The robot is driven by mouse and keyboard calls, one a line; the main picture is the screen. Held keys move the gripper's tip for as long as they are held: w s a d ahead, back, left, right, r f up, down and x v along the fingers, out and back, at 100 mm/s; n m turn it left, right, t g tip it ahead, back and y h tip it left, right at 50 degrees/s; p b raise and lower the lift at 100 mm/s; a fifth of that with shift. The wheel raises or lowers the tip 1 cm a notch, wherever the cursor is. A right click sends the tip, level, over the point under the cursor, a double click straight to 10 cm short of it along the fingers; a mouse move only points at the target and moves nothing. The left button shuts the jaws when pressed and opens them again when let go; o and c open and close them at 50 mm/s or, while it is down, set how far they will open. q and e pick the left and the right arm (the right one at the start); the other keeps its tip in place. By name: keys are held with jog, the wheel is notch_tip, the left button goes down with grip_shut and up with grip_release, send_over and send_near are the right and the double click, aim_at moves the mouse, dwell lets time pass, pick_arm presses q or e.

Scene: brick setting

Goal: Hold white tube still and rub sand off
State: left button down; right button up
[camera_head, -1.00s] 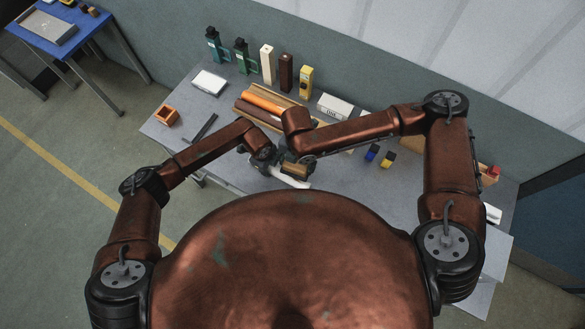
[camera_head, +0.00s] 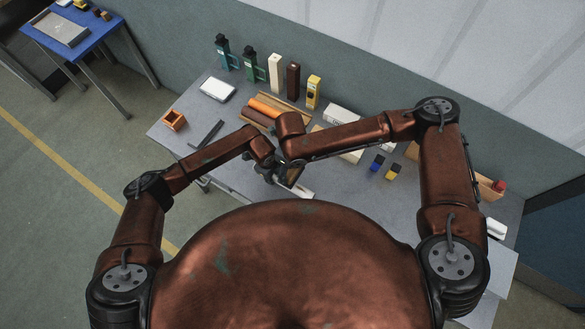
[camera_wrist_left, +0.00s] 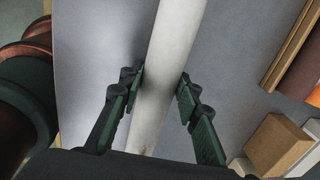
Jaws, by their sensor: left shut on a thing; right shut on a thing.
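The white tube (camera_head: 300,192) lies near the table's front edge, partly hidden by my arms and body. In the left wrist view the tube (camera_wrist_left: 168,75) runs from top to bottom, pale with a faint greyish surface. My left gripper (camera_wrist_left: 160,88) has a finger on each side of it and is shut on it; it also shows in the head view (camera_head: 270,172). My right gripper (camera_head: 287,168) is just right of the left one, above the tube, shut on a small brown block (camera_head: 291,176). Whether the block touches the tube is hidden.
Behind the grippers a wooden tray holds orange and brown tubes (camera_head: 266,106). Bottles and upright boxes (camera_head: 275,72) line the back. A dark bar (camera_head: 207,134) and an orange open box (camera_head: 174,121) lie left. Blue and yellow pieces (camera_head: 392,173) lie right.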

jog(key=shift+f, duration=3.45)
jog(key=shift+s+d+f, duration=0.35)
jog(key=shift+d+f, duration=0.1)
jog(key=shift+f, duration=0.1)
jog(key=shift+c, duration=0.4)
jog(key=shift+s+d, duration=0.65)
jog(key=shift+d, duration=0.25)
jog(key=shift+s+d, duration=0.7)
jog(key=shift+d, duration=0.25)
jog(key=shift+s+d, duration=0.65)
jog(key=shift+d, duration=0.25)
jog(key=shift+w+a+r, duration=0.1)
jog(key=shift+w+a, duration=0.15)
jog(key=shift+a, duration=0.1)
jog(key=shift+w+a, duration=0.2)
jog(key=shift+a, duration=0.1)
jog(key=shift+w+a, duration=0.5)
jog(key=shift+a, duration=0.2)
jog(key=shift+c, duration=0.6)
jog(key=shift+w+a, duration=0.7)
jog(key=shift+a, duration=0.25)
jog(key=shift+w+a, duration=0.65)
jog(key=shift+a, duration=0.25)
jog(key=shift+w, duration=0.1)
jog(key=shift+r, duration=3.95)
pick_arm(q)
jog(key=c, duration=1.4)
grip_release()
